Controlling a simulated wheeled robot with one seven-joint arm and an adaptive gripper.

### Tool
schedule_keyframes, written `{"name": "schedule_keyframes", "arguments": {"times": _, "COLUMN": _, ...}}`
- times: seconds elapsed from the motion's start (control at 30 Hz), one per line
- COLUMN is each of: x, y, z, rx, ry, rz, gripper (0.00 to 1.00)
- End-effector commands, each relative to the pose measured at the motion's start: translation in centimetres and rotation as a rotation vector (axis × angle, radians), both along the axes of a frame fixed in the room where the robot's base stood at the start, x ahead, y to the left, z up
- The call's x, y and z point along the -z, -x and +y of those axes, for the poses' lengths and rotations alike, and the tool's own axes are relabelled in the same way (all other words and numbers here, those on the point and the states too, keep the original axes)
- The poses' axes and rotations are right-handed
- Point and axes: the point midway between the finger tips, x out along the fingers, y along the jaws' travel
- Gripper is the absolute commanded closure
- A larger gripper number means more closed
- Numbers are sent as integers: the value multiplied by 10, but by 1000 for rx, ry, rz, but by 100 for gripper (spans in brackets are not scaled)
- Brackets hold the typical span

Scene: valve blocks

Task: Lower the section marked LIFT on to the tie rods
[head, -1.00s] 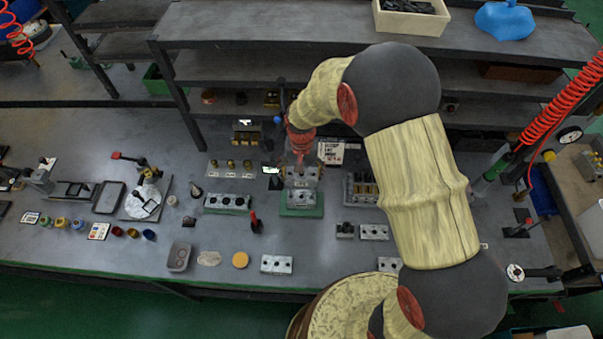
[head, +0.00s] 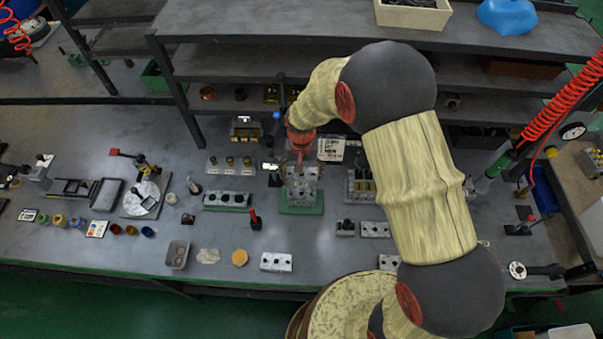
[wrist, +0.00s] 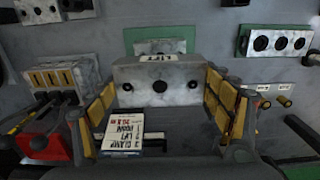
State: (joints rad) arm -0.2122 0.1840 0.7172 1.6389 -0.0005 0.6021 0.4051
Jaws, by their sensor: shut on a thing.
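The section marked LIFT (wrist: 160,86) is a grey metal block with dark holes in its face and a white label on top. It is between the yellow-padded fingers of my gripper (wrist: 160,98), which is shut on it. In the head view, my gripper (head: 302,160) and the section are above a grey block on a green base (head: 301,209). Part of this green base (wrist: 133,36) shows beyond the section in the wrist view. The tie rods cannot be made out; the section and gripper cover that area. I cannot tell whether the section touches anything below.
A three-hole block on a green base (head: 227,200) stands to the left. A block with brass parts (head: 362,186) stands close on the right. A printed card (head: 331,149) is behind. Shelves (head: 350,65) run along the back. The bench front has some clear room.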

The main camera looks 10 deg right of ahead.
Motion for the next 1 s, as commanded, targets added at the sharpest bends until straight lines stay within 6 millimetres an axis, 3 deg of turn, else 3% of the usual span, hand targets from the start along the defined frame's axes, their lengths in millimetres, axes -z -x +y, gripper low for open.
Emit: {"name": "schedule_keyframes", "arguments": {"times": 1.0, "x": 22, "y": -1, "z": 0, "rx": 0, "ry": -1, "rz": -2, "gripper": 62}}
